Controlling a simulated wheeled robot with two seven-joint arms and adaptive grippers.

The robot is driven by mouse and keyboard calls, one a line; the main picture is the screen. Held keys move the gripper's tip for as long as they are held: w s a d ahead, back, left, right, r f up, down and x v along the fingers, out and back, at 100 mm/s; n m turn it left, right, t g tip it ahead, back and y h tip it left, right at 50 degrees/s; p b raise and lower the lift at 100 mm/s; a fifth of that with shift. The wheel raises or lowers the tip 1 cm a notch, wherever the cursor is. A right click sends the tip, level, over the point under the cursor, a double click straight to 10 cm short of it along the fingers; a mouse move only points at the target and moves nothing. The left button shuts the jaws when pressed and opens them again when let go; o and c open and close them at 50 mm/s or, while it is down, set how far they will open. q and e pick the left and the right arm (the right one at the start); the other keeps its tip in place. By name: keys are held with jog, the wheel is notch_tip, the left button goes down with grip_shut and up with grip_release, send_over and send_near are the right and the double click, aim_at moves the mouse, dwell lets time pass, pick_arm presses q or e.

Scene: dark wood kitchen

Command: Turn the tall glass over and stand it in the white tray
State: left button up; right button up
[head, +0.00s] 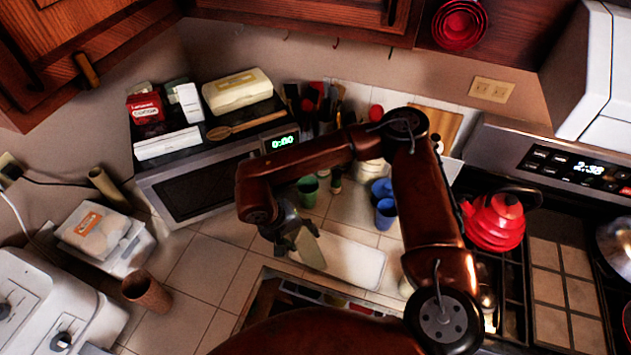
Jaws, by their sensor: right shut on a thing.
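The white tray (352,264) lies on the tiled counter near the middle of the head view, below the cups. My right gripper (298,240) is over the tray's left end. It is shut on a pale, greenish tall glass (311,250), which is tilted and overlaps the tray in the picture. I cannot tell which end of the glass is its mouth, or whether it touches the tray. My left gripper is not in view.
A green cup (308,191) and blue cups (385,213) stand behind the tray. A microwave (205,185) is at the back left, a red kettle (494,222) on the stove at right. A brown cup (146,291) stands at left. Counter tiles left of the tray are clear.

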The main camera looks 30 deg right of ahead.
aim_at(312, 240)
jog(key=s+a+m+g+y+p, duration=0.2)
jog(key=s+a+m+g+y, duration=0.15)
jog(key=m, duration=0.95)
jog(key=d+m+t+y, duration=0.1)
jog(key=m+y, duration=0.1)
jog(key=m, duration=0.5)
jog(key=d+m+t+y+p, duration=0.1)
jog(key=d+m, duration=0.1)
jog(key=m, duration=0.5)
jog(key=w+d+r+m+t+y+p, duration=0.1)
jog(key=d+m+y, duration=0.1)
jog(key=m, duration=0.5)
jog(key=shift+d+t+y, duration=0.2)
jog(key=shift+t+y, duration=0.15)
jog(key=s+d+r+m+t+h+p, duration=0.1)
jog(key=d+m+t, duration=0.3)
jog(key=d+m, duration=0.5)
jog(key=m+h, duration=0.1)
jog(key=m, duration=0.2)
jog(key=shift+r+p, duration=0.2)
jog(key=shift+p, duration=0.1)
